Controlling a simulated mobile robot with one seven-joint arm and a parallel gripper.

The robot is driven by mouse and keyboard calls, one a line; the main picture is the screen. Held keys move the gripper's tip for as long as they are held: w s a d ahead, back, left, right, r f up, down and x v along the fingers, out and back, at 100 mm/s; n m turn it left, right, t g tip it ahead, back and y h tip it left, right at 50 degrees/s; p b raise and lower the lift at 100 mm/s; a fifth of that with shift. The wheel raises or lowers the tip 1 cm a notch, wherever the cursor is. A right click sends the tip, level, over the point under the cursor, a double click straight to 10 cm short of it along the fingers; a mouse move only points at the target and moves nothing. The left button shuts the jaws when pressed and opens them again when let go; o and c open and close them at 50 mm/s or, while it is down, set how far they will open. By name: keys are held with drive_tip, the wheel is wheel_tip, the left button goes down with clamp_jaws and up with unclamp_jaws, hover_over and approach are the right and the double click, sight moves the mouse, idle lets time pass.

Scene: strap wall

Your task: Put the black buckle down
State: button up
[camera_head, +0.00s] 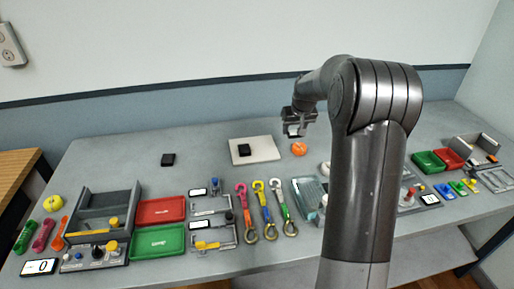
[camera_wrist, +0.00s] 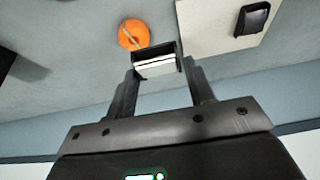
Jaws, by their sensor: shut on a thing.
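My gripper (camera_wrist: 155,70) is shut on a small dark block with a white band, seemingly the black buckle (camera_wrist: 157,58). In the head view my gripper (camera_head: 297,122) hangs over the back of the table, and the buckle is hard to make out there. It appears to be held above the tabletop, beside an orange round thing (camera_wrist: 128,36).
The orange thing (camera_head: 299,149) lies right of a white board (camera_head: 267,155) bearing a black block (camera_head: 244,149). Another black block (camera_head: 168,160) lies farther left. Red (camera_head: 160,210) and green (camera_head: 157,243) trays and several coloured straps (camera_head: 265,210) fill the front. The back left is clear.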

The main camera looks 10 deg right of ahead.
hover_over(264, 149)
drive_tip(key=s, duration=0.1)
wheel_tip(264, 149, down, 6)
drive_tip(key=shift+s+f, duration=0.15)
drive_tip(key=shift+f, duration=2.15)
drive_tip(key=shift+f, duration=0.15)
drive_tip(key=o, duration=1)
drive_tip(key=shift+c, duration=0.2)
